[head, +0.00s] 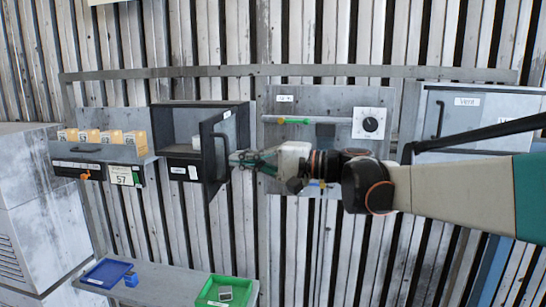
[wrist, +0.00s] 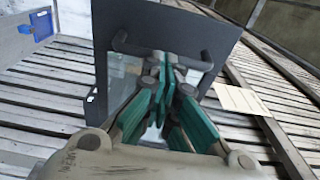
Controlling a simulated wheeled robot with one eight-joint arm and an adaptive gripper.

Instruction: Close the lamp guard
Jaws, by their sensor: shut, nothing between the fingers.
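The lamp guard appears to be the dark-framed door with a clear pane (head: 216,147), on the right side of a dark wall box (head: 176,112). It stands open, swung out from the box, and a dark handle shows on it. In the wrist view the dark panel (wrist: 225,42) fills the middle, with its handle bar (wrist: 135,48) across it. My gripper (head: 240,159) is just right of the door in the head view. Its green fingers (wrist: 168,80) are shut and empty, close to the handle and pane; I cannot tell whether they touch. The fingers hide part of the pane.
Left of the box is a shelf with several orange boxes (head: 108,136). Right of it are a panel with a dial (head: 370,123) and a grey cabinet (head: 470,112). Below, a bench (head: 170,285) holds a blue tray (head: 105,272) and a green tray (head: 240,292).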

